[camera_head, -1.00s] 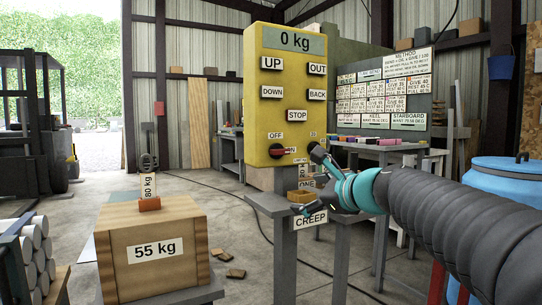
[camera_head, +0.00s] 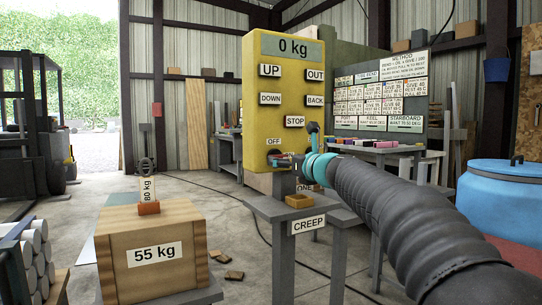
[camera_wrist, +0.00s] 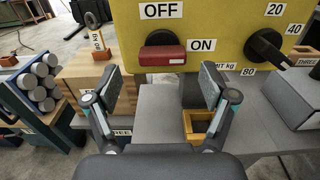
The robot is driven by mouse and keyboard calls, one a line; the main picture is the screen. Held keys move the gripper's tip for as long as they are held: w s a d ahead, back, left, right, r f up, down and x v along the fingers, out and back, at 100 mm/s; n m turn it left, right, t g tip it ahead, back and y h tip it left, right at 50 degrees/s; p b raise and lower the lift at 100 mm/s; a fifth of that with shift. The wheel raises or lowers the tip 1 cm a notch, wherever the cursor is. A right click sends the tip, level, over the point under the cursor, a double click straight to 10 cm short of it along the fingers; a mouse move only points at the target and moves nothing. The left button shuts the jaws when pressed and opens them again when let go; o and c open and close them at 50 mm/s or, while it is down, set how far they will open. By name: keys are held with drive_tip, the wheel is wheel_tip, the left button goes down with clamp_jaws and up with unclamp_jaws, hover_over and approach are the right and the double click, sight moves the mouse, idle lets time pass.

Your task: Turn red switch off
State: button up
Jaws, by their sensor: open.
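The red switch (camera_wrist: 162,54) sits on the yellow panel (camera_wrist: 215,20), in front of a round black base. Its red handle lies level, its right end beside the ON label (camera_wrist: 203,45); the OFF label (camera_wrist: 161,10) is above. My gripper (camera_wrist: 158,88) is open, with one finger to the lower left and one to the lower right of the handle, and nothing between them. In the head view my gripper (camera_head: 292,161) is in front of the lower panel and hides most of the switch.
A black knob (camera_wrist: 268,46) with a number scale is right of the switch. Below the panel are a grey stand (camera_head: 270,207) and a small wooden tray (camera_head: 299,200). A 55 kg wooden crate (camera_head: 118,250) stands left; a blue barrel (camera_head: 500,195) stands right.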

sight(279, 155)
drive_tip(key=shift+p+x, duration=0.55)
drive_tip(key=shift+x, duration=1.85)
drive_tip(key=shift+d, duration=0.1)
